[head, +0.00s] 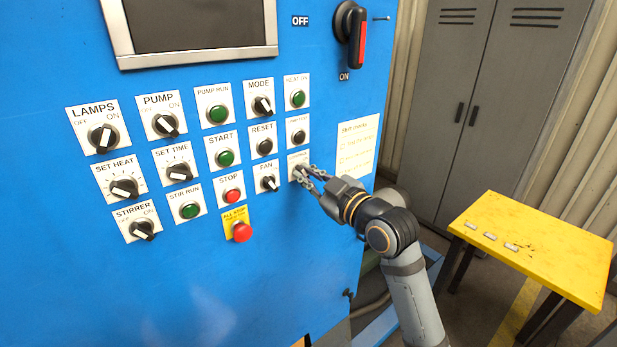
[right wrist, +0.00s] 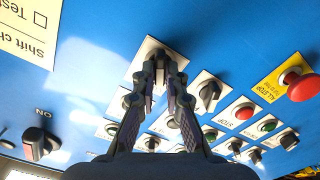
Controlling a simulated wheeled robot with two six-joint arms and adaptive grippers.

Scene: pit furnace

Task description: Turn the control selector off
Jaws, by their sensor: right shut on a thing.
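The control selector (head: 297,158) is at the right end of the lower row on the blue panel. Its label is partly covered by my fingers and hard to read. My right gripper (head: 305,173) is shut on the selector's knob, with its fingers on either side. In the right wrist view the two fingertips (right wrist: 160,70) close around the knob in front of its pale plate (right wrist: 147,48). The knob's pointer is hidden, so I cannot tell its setting. My left gripper is in neither view.
The fan selector (head: 269,183) sits close to the left of my fingers. A red all-stop button (head: 242,232) is lower left. A large red-handled main switch (head: 358,40) is above. A yellow table (head: 560,240) and grey lockers (head: 480,90) stand at the right.

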